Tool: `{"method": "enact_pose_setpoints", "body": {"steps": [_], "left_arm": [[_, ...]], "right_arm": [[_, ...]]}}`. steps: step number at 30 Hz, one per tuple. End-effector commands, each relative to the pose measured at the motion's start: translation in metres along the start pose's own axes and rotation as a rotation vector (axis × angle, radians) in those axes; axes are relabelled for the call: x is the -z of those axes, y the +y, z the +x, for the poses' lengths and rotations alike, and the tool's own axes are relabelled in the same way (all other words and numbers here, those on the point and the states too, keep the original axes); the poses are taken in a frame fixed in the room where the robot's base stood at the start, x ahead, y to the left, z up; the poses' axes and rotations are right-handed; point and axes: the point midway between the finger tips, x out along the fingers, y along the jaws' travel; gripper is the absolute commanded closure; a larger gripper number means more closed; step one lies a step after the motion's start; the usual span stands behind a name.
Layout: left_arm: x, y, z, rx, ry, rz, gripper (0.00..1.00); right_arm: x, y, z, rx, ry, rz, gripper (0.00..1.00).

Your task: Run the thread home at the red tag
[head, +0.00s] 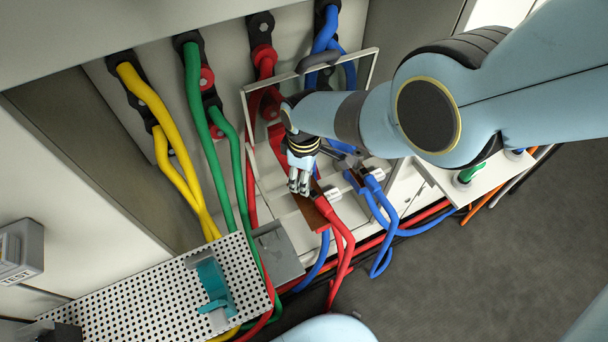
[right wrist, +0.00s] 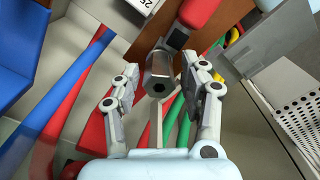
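My right gripper (head: 299,184) reaches in from the right over the brown plate (head: 309,214). In the right wrist view its two fingers (right wrist: 163,74) are spread, one on each side of a grey hexagonal metal piece (right wrist: 158,86) with a dark hole in its end. Small gaps show between the fingers and this piece. Behind it is a red cable end (right wrist: 201,10) at a brown plate. In the head view a red cable end (head: 326,207) lies just right of the gripper, with a silver cylinder (head: 332,192) by it. I cannot make out a separate red tag. My left gripper is not in view.
A clear framed panel (head: 247,123) stands around the work area. Blue cables (head: 380,206) hang to the right, yellow (head: 160,112) and green (head: 194,95) ones to the left. A perforated tray (head: 120,297) with a teal object (head: 212,281) is lower left. Open floor is right.

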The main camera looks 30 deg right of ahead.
Motion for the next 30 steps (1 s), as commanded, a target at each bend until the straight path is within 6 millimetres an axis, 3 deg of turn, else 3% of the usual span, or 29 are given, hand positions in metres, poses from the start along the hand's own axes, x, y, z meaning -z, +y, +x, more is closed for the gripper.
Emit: {"method": "enact_pose_setpoints", "body": {"steps": [1,9,16,24,30], "left_arm": [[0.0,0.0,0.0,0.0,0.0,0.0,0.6],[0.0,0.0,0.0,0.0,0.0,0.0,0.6],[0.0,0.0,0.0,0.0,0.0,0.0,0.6],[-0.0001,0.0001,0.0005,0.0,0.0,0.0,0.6],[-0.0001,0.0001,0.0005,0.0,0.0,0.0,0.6]], "right_arm": [[0.0,0.0001,0.0,0.0,0.0,0.0,0.65],[0.0,-0.0002,0.0,0.0,0.0,0.001,0.99],[0.0002,-0.0004,0.0,0.001,0.0,0.017,1.0],[0.0007,-0.0008,0.0003,0.002,0.001,0.378,1.0],[0.0009,-0.0011,0.0003,0.002,0.001,0.456,1.0]]}}
